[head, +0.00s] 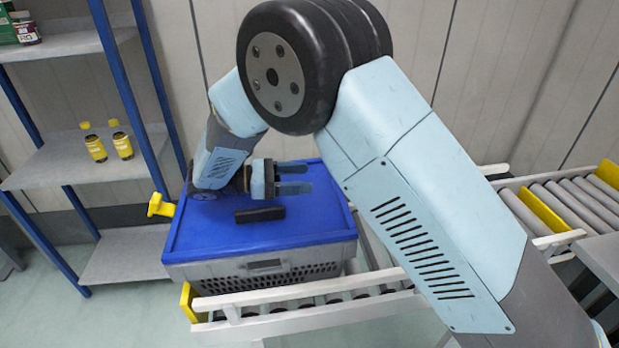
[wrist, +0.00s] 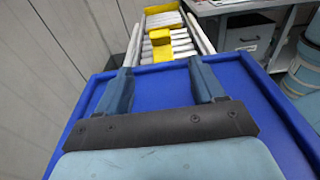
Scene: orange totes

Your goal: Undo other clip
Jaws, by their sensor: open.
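A grey crate (head: 262,270) with a blue lid (head: 215,240) stands on a roller conveyor. One yellow clip (head: 160,206) sticks outward from the crate's left side in the head view. In the wrist view a yellow piece (wrist: 160,38), which looks like the other clip, shows just beyond the lid's far edge, between the fingers.
The conveyor (head: 310,312) runs under the crate, and another roller section (head: 560,205) with yellow bars lies to the right. A shelf rack (head: 90,165) with two yellow bottles (head: 108,142) stands at left. A dark bar (head: 260,214) shows over the lid beside my gripper.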

